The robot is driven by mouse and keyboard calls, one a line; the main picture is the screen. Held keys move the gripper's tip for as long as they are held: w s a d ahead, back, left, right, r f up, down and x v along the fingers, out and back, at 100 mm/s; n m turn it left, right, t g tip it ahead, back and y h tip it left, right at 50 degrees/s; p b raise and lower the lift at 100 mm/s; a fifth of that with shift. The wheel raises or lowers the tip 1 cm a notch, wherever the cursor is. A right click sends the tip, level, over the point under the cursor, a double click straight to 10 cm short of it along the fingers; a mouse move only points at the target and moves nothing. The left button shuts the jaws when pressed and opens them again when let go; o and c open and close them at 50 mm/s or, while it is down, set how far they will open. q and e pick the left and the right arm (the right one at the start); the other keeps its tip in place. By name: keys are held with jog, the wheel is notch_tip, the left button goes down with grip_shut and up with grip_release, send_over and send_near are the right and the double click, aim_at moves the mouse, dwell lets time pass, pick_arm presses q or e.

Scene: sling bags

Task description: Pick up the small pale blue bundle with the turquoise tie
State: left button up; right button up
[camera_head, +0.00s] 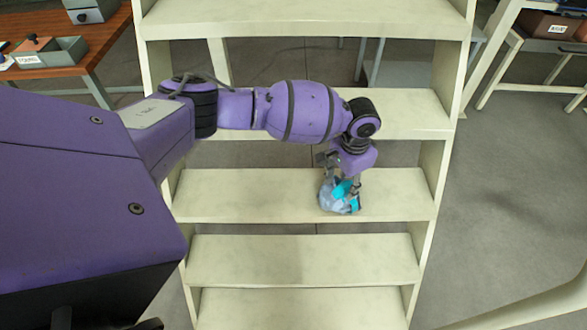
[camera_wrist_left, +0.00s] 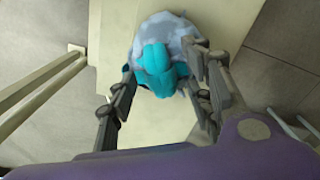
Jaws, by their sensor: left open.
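The small pale blue bundle (camera_head: 327,198) with the turquoise tie (camera_head: 345,188) sits on a cream shelf (camera_head: 250,195) of the open rack in the head view. My left gripper (camera_head: 343,180) is right at it from above, partly covering it. In the left wrist view the bundle (camera_wrist_left: 175,27) is at top centre with its turquoise tie (camera_wrist_left: 155,65) facing the camera. The open fingers of my left gripper (camera_wrist_left: 160,95) lie on either side of the tie; the right finger overlaps the bundle in the picture. Whether either finger touches it I cannot tell. My right gripper is not in view.
Shelf boards stand above (camera_head: 400,110) and below (camera_head: 300,258) the bundle's shelf, between side uprights (camera_head: 447,130). The rest of the bundle's shelf is bare. A wooden table (camera_head: 95,45) with grey boxes (camera_head: 55,52) stands at upper left. Grey floor (camera_head: 510,180) is open at right.

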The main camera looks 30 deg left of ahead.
pick_arm(q)
jog(key=shift+w+r, duration=0.1)
grip_shut()
jog(key=shift+r, duration=0.1)
dwell(0.3)
